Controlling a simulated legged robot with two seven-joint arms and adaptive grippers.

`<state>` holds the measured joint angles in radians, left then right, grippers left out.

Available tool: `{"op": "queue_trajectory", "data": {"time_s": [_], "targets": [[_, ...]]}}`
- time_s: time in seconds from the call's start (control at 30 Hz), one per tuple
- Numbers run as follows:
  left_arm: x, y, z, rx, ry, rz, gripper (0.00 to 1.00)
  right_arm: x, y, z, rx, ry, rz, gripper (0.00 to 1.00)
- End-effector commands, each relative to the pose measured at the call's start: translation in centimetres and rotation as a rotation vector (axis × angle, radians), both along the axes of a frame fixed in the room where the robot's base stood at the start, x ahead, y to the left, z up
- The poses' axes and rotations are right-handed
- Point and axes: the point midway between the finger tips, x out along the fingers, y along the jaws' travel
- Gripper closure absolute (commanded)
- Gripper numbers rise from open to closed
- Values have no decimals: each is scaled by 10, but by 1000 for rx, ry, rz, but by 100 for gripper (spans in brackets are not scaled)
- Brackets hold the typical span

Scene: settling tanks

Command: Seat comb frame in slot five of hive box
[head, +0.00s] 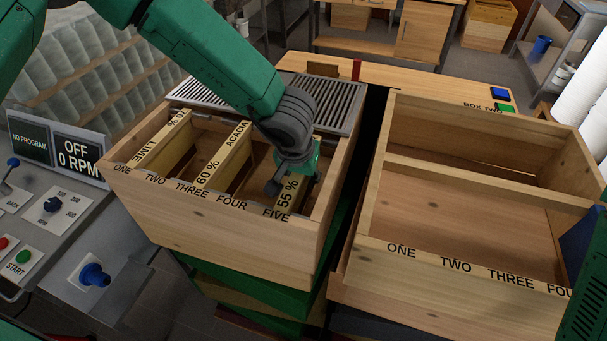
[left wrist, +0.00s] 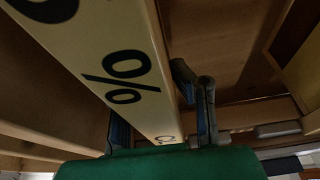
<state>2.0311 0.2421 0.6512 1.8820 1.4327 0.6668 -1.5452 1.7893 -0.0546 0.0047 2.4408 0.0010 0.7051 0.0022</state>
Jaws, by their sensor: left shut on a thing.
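A wooden comb frame (head: 288,194) with a yellow top bar marked 55 % stands in the left hive box (head: 200,215), in line with the label FIVE. My left gripper (head: 290,180) reaches down over this bar and is shut on it. In the left wrist view the bar (left wrist: 95,50) runs between my two fingers (left wrist: 158,122), one on each side. The frame's lower part is hidden inside the box, so I cannot tell how deep it sits. The right hive box (head: 480,265) is empty of frames. My right gripper is not in view.
Frames marked LIME (head: 160,142) and 60 % ACACIA (head: 222,160) hang in the left box. A metal grate (head: 325,95) lies behind them. A control panel (head: 45,225) with a blue knob stands at left. A wooden bench (head: 430,85) lies beyond.

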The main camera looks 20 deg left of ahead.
Motion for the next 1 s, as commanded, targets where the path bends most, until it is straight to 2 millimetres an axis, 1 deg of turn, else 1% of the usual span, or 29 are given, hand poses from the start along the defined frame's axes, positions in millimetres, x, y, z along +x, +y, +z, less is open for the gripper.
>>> {"op": "queue_trajectory", "data": {"time_s": [0.03,0.07,0.1,0.37,0.47,0.57,0.67,0.8,1.0], "targets": [[1,0,1,-1,-2,0,70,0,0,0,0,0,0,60],[1,0,1,-1,-2,0,59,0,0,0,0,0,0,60],[1,0,1,-1,-2,0,56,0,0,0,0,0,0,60],[0,0,0,0,1,0,56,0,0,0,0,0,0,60],[0,0,4,0,-1,1,56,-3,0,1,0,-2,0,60],[-3,0,17,-1,-3,1,56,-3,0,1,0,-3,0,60],[-9,1,35,-1,-5,0,56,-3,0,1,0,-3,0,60],[-18,1,66,-2,-5,0,56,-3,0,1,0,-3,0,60],[-28,2,99,-2,-3,2,56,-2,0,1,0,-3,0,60]]}}
